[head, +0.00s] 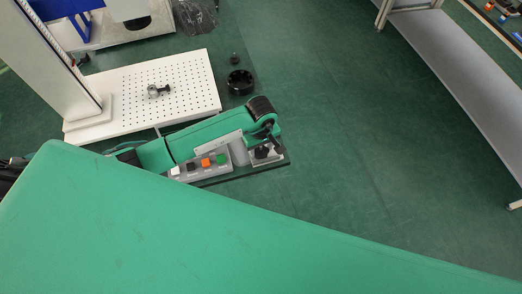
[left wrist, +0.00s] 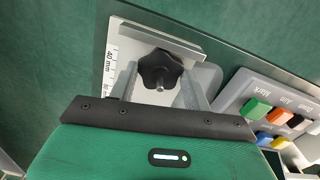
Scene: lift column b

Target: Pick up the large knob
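The large knob (left wrist: 159,69) is a black, star-shaped knob with a metal stud pointing towards the camera. It lies on a light metal plate with a raised edge and a mm scale. In the head view the dark knob (head: 262,152) is at the right end of the base, partly hidden by my arm. My left gripper (left wrist: 160,77) is over the plate, its two grey fingers on either side of the knob. They look open, with narrow gaps; touching cannot be told. In the head view my left gripper (head: 267,138) points down at the plate. My right gripper is not in view.
A button panel (head: 200,165) stands close beside the plate and also shows in the left wrist view (left wrist: 270,112). The floor at right is clear.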

